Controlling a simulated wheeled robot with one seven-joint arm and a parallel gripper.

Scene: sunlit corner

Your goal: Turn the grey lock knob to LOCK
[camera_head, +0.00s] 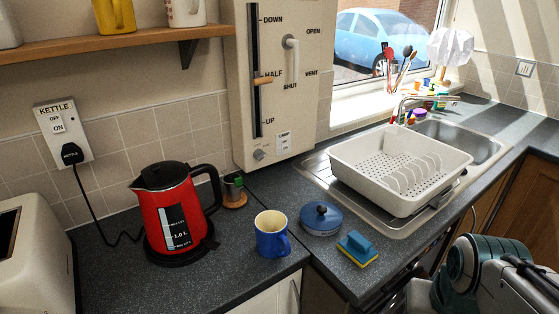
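The grey lock knob (259,155) is small and sits at the lower left of a pale wall panel (246,130). A small white label plate (284,142) is to its right, with print too small to read. I cannot tell which way the knob points. Above it, a slider with a wooden handle (263,80) stands at HALF on a scale from DOWN to UP. A white lever handle (291,58) hangs to the right, among the words OPEN, VENT and SHUT. Parts of my arm show at the lower right, well away from the panel. My gripper's fingers are not visible.
A white dish rack (385,185) is to the right. A wooden shelf (140,39) is at upper left.

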